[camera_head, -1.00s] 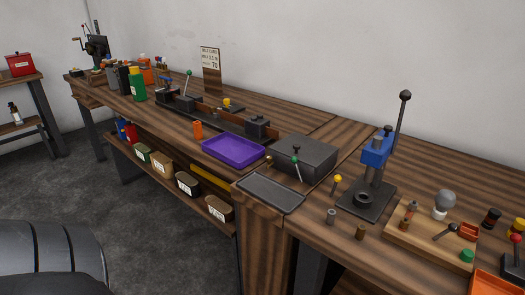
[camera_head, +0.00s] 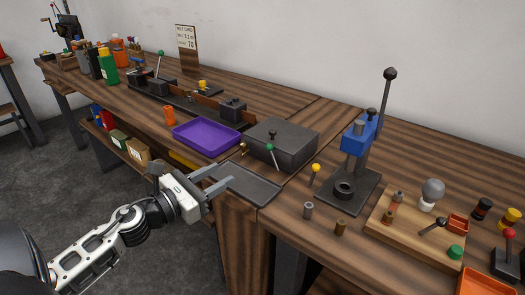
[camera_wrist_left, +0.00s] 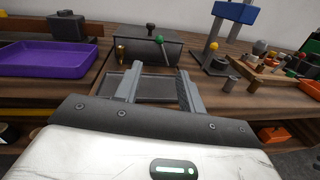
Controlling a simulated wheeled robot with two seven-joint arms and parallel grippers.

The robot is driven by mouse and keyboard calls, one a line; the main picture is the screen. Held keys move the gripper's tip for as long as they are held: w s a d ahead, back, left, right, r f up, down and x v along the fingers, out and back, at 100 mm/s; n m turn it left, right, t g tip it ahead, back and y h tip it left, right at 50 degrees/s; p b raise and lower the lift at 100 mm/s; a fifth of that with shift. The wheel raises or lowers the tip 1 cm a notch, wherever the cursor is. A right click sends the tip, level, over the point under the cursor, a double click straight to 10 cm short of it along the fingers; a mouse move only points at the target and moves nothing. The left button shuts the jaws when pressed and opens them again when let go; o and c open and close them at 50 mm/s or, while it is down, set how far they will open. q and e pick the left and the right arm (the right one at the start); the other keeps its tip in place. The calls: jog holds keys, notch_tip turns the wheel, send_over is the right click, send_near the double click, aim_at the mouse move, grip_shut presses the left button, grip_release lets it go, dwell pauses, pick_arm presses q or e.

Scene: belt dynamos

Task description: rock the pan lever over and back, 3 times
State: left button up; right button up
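A short lever with a green knob (camera_head: 269,148) stands at the front of a dark grey box (camera_head: 290,138) on the bench; I take it as the pan lever. It also shows in the left wrist view (camera_wrist_left: 160,42), leaning, beyond my fingers. A shallow dark pan (camera_head: 252,187) lies in front of the box. My left gripper (camera_head: 232,176) is over the front left edge of the pan, short of the lever. Its two fingers are apart with nothing between them, as the left wrist view (camera_wrist_left: 159,73) also shows. My right gripper is out of view.
A purple tray (camera_head: 207,140) lies left of the pan. A blue press (camera_head: 357,140) with a tall handle and a yellow-knobbed lever (camera_head: 315,170) stand to the right. A brass knob (camera_head: 243,150) is close left of the green one. A wooden board (camera_head: 385,225) holds small parts.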

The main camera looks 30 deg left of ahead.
aim_at(267, 149)
pick_arm(q)
jog(key=w+d+p, duration=0.1)
jog(key=w, duration=0.4)
jog(key=w+p, duration=0.1)
jog(key=w, duration=0.3)
jog(key=w+d+p, duration=0.1)
jog(key=w, duration=0.4)
jog(key=shift+w+d, duration=0.3)
jog(key=shift+d, duration=0.05)
